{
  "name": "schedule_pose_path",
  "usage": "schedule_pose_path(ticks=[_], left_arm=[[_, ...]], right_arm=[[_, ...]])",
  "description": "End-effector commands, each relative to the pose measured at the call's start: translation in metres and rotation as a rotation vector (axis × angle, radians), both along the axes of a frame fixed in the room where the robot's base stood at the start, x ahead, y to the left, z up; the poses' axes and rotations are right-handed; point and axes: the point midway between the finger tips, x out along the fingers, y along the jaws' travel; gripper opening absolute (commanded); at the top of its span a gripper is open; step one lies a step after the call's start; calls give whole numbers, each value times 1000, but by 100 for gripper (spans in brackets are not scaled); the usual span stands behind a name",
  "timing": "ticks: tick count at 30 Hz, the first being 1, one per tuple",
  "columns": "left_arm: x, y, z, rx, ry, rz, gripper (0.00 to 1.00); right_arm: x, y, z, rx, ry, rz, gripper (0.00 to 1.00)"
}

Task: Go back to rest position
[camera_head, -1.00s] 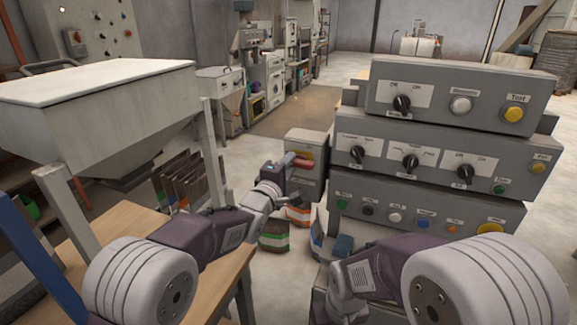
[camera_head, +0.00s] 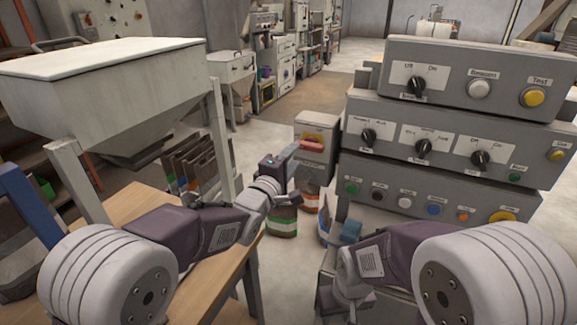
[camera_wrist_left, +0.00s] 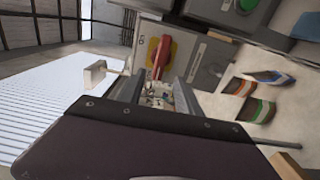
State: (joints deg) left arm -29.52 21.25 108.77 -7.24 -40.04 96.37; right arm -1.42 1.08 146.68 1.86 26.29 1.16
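My left gripper (camera_head: 292,175) is in front of a grey switch box (camera_head: 318,122) with a red handle (camera_head: 313,144) on a yellow plate. In the left wrist view, the fingers of my left gripper (camera_wrist_left: 157,92) stand apart with nothing held between them.
A stacked control panel (camera_head: 440,155) with knobs and buttons stands close at the right. A white hopper (camera_head: 110,85) stands over a wooden table (camera_head: 120,215) at the left. Filled bags (camera_head: 282,222) stand on the floor behind my left gripper. Open floor lies beyond.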

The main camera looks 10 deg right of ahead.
Motion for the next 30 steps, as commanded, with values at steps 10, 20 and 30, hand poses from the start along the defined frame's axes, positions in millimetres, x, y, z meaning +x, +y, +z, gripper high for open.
schedule_pose_path(ticks=[10, 20, 30], left_arm=[[-29, 19, -1, 2, 1, 0, 40], [-23, 54, -21, 201, 45, 61, 40], [-167, 262, -153, 1276, 527, -241, 40]], right_arm=[[0, 0, -5, 0, 0, 0, 36], [0, 0, 12, 0, 0, 0, 36], [0, 0, 81, 0, 0, 0, 36]])
